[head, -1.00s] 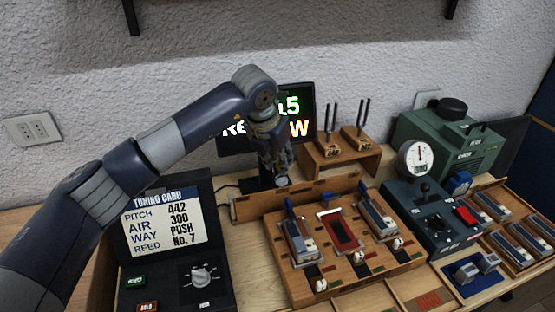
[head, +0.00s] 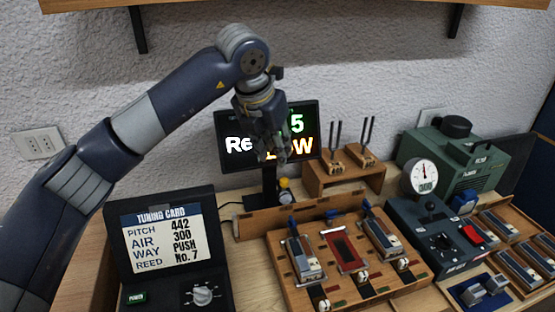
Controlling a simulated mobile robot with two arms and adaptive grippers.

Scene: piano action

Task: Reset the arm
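My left arm comes in from the left, and its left gripper (head: 272,152) hangs fingers down in front of the dark display screen (head: 222,120). It covers part of the screen's text. The gripper is apart from the wooden action board (head: 275,250) below it. Its fingers are dark and small against the screen, so I cannot tell how far apart they are. A small yellow-capped piece (head: 284,184) shows just below the gripper. My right gripper is not in view.
The tuning card box (head: 160,242) with a knob stands front left. Two tuning forks (head: 351,150) stand on a wooden stand. A green machine with a gauge (head: 423,179) and a dark control box are right. Wall shelf brackets are above.

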